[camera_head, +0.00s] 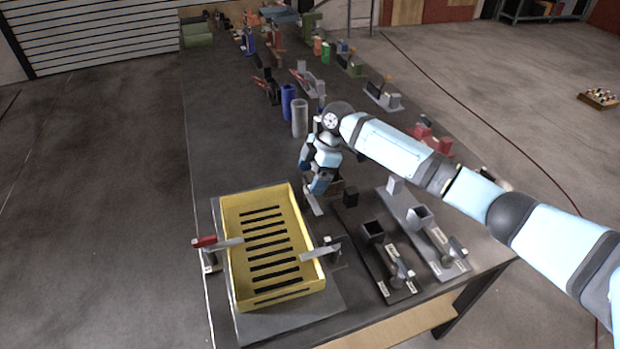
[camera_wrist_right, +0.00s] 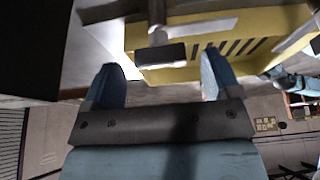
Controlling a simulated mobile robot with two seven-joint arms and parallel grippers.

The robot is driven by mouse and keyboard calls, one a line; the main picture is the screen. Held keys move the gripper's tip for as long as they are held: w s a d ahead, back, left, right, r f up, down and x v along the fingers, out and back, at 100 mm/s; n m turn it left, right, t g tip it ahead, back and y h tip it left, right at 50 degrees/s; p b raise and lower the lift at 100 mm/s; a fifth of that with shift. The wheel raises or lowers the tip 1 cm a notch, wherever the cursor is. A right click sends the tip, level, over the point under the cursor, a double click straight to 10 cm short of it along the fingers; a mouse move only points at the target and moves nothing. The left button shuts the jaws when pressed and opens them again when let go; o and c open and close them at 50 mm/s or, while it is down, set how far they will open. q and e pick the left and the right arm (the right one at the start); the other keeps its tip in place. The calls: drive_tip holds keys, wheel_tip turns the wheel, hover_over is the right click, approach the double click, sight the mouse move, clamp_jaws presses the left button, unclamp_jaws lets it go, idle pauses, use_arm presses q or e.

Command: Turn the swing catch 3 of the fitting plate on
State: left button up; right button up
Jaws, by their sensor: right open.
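The fitting plate (camera_head: 324,304) is a grey plate on the bench with a yellow slotted tray (camera_head: 262,296) on it. No catch number is readable. In the right wrist view my open gripper (camera_wrist_right: 158,78) faces a dark-ended catch (camera_wrist_right: 160,54), with the yellow tray (camera_wrist_right: 270,28) behind.
Two dark and grey fixtures with square sockets (camera_head: 373,233) (camera_head: 419,216) stand right of the plate. Grey (camera_head: 299,118) and blue (camera_head: 288,103) cylinders stand behind my gripper. The bench left of the cylinders is clear. More fixtures line the bench's far right.

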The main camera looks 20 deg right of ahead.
drive_tip(key=shift+x, duration=0.75)
drive_tip(key=c, duration=1.3)
